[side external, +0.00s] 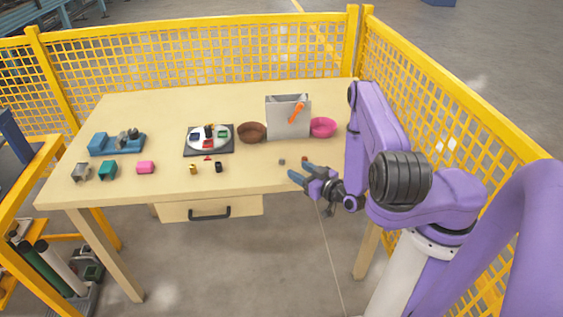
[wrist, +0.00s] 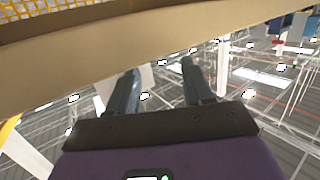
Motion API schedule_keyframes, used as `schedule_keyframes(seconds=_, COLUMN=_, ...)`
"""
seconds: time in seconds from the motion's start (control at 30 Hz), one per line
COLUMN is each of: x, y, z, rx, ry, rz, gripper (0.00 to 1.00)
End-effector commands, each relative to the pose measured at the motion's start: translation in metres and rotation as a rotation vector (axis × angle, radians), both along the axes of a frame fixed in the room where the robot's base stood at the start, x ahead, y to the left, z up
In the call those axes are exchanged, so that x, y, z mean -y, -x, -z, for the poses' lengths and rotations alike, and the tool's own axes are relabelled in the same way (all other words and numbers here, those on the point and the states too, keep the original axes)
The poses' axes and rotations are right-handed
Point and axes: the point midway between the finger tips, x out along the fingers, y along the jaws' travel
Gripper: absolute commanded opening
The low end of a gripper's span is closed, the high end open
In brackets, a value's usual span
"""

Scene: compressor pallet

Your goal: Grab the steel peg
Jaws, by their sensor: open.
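My gripper (side external: 302,173) is at the front edge of the table, right of its middle, with blue-grey fingers pointing left. It is open, and nothing shows between the fingers in the wrist view (wrist: 158,78). A small grey piece (side external: 282,162) lies on the table just beyond the fingertips; it may be the steel peg, but it is too small to tell. A grey metallic piece (side external: 80,172) stands at the far left front; I cannot tell whether it is a peg. No peg shows in the wrist view.
Yellow fencing (side external: 190,62) stands behind.

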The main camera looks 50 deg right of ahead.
Motion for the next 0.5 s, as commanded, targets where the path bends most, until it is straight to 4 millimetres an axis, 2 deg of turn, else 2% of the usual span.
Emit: schedule_keyframes(seconds=0.5, x=0.011, y=-0.061, z=0.008, rx=0.002, ry=0.002, rz=-0.003, gripper=0.51)
